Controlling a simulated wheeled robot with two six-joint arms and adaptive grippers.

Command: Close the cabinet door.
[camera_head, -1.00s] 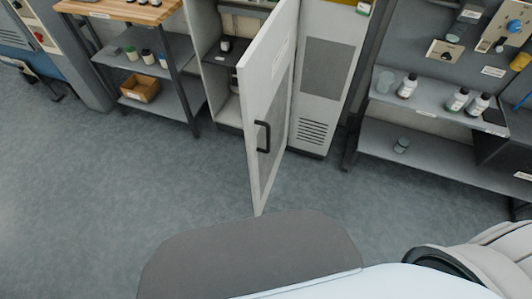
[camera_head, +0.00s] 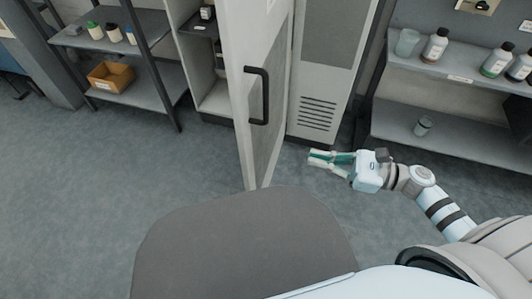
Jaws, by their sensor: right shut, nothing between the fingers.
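The cabinet door (camera_head: 240,80) is pale grey with a darker inset panel and a black bar handle (camera_head: 258,96). It stands wide open, swung out toward me. The open cabinet (camera_head: 214,95) shows its shelves to the left of the door, and its closed, vented front (camera_head: 318,112) shows to the right. My right gripper (camera_head: 312,160) is shut and empty, to the right of the door's lower part and apart from it, with fingers pointing left. My left gripper is not in view.
A shelf rack (camera_head: 120,18) with small bottles and a brown box (camera_head: 110,76) stands at the left. Grey shelves (camera_head: 440,75) with bottles and beakers stand at the right, near my right arm. The floor (camera_head: 90,200) at the lower left is clear.

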